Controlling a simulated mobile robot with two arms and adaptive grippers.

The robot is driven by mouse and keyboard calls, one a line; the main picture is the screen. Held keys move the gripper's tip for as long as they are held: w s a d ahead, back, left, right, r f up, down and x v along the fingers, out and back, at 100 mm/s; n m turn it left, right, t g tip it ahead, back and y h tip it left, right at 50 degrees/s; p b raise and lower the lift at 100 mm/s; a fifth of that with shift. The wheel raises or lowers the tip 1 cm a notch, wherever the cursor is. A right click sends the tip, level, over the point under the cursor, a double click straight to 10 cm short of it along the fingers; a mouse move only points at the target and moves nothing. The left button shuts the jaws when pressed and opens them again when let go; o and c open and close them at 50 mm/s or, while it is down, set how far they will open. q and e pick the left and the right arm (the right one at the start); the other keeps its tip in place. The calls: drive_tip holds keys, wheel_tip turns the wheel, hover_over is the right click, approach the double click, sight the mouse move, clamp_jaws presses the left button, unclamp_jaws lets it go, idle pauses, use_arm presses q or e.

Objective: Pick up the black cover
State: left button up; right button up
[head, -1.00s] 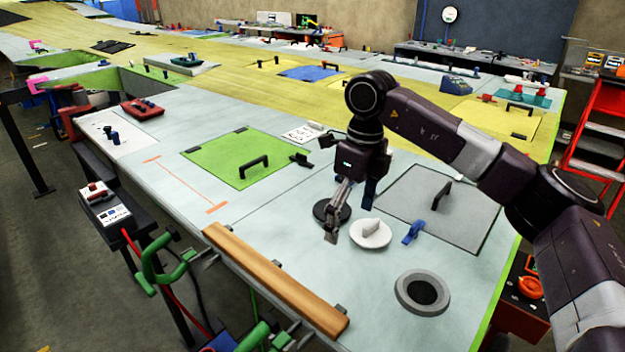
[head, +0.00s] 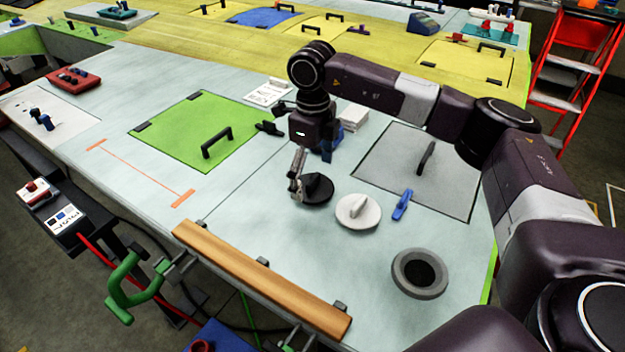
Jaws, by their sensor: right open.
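The black cover (head: 319,191) is a round dark disc with a raised grip, lying flat on the pale wing surface (head: 260,230). My right gripper (head: 297,189) points down at the cover's left edge, its fingers close to the rim and its grip. The jaws are open, and I cannot tell whether they touch the cover. The fingers partly hide the cover's left side. My left gripper is not in view.
A white cover (head: 359,212) lies just right of the black one, with a blue clamp (head: 402,205) beyond. A grey ring (head: 419,273) surrounds a dark hole. A wooden bar (head: 260,279) lines the front edge. A green panel (head: 190,125) lies left.

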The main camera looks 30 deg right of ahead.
drive_tip(key=shift+f, duration=0.7)
drive_tip(key=shift+c, duration=0.9)
drive_tip(key=c, duration=0.5)
drive_tip(key=shift+s, duration=0.2)
drive_tip(key=c, duration=1)
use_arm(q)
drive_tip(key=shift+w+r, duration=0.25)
use_arm(e)
drive_tip(key=shift+f, duration=0.1)
drive_tip(key=c, duration=0.7)
drive_tip(key=shift+o, duration=0.2)
drive_tip(key=shift+s, duration=0.1)
